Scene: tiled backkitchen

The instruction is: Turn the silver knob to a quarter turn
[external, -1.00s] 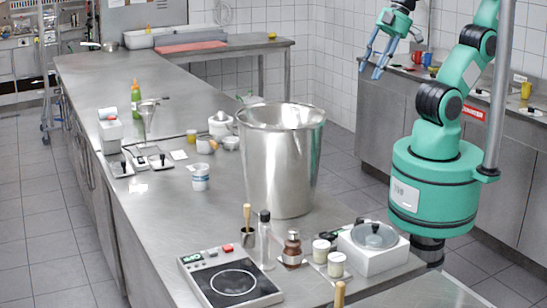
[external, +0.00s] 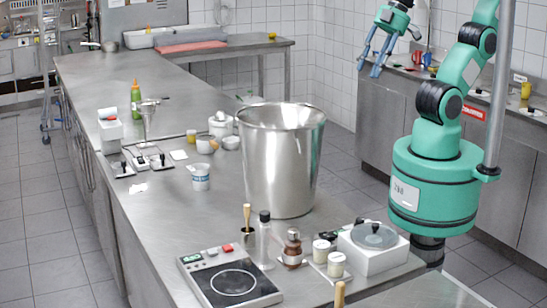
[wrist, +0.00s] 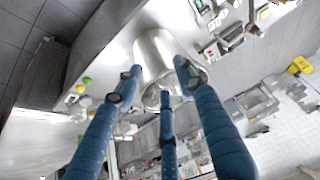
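A hot plate (external: 232,283) with a black glass top lies at the front of the steel counter. Its panel has red and green parts and a small grey knob-like spot (external: 212,252). I cannot tell for sure if this is the silver knob, or how it is turned. My gripper (external: 369,70) hangs at the upper right, far from the hot plate, with its blue fingers spread and empty. In the wrist view its three fingers (wrist: 158,88) are apart, with the counter and the steel pot well beyond them. No knob can be made out there.
A tall steel pot (external: 280,165) stands mid-counter. A pepper mill (external: 291,250), white jars (external: 336,264), a clear bottle (external: 265,240) and a white scale-like box (external: 372,257) stand near the hot plate.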

